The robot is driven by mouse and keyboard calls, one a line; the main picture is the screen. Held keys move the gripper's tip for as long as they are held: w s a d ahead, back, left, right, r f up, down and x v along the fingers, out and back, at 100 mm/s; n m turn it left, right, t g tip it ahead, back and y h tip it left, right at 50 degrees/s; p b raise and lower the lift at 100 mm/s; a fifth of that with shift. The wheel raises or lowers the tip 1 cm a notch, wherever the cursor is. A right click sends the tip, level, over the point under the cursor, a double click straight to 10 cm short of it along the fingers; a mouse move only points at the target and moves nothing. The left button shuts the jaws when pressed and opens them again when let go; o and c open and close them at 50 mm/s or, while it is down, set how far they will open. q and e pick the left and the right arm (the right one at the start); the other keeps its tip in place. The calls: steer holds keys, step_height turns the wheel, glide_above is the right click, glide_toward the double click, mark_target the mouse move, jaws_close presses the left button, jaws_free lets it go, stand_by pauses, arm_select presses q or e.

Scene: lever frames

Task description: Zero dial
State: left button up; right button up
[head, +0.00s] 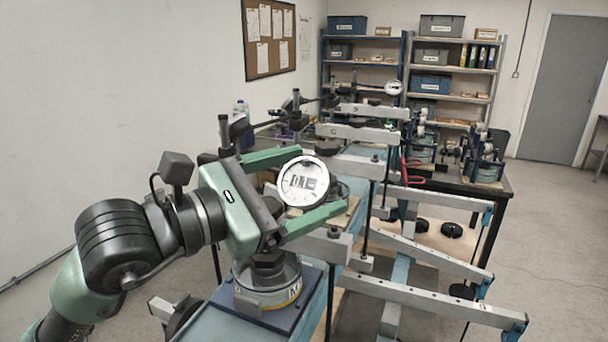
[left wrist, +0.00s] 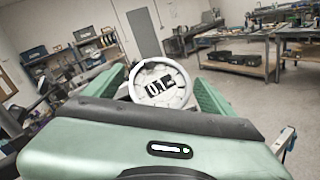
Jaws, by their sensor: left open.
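The dial (head: 305,181) is a round white-faced gauge with a metal rim, reading about 0.1, on the near lever frame (head: 335,247). Its face also shows in the left wrist view (left wrist: 160,84). My left gripper (head: 326,181) is open, one green finger above the dial and one below it in the head view. In the left wrist view the fingers (left wrist: 160,76) stand on either side of the dial, with a gap visible on the right. I cannot tell whether either finger touches the rim. My right gripper is not in view.
Grey lever beams (head: 430,300) and thin rods fill the space right of the dial. A second dial (head: 394,87) stands on a frame farther back. A dark-edged table (head: 480,187) holds more equipment. Shelves (head: 455,85) line the back wall; the floor at right is clear.

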arm_select(q)
steer(key=c, duration=1.4)
steer(key=shift+w+a+f+m+g+b, duration=0.1)
steer(key=shift+f+m+g+b, duration=0.05)
steer(key=shift+m+g+b, duration=0.75)
steer(key=shift+m+g, duration=0.7)
steer(key=shift+m, duration=0.4)
steer(key=shift+m+g+b, duration=0.3)
steer(key=shift+m+g, duration=0.6)
steer(key=o, duration=1.4)
steer(key=shift+h, duration=0.3)
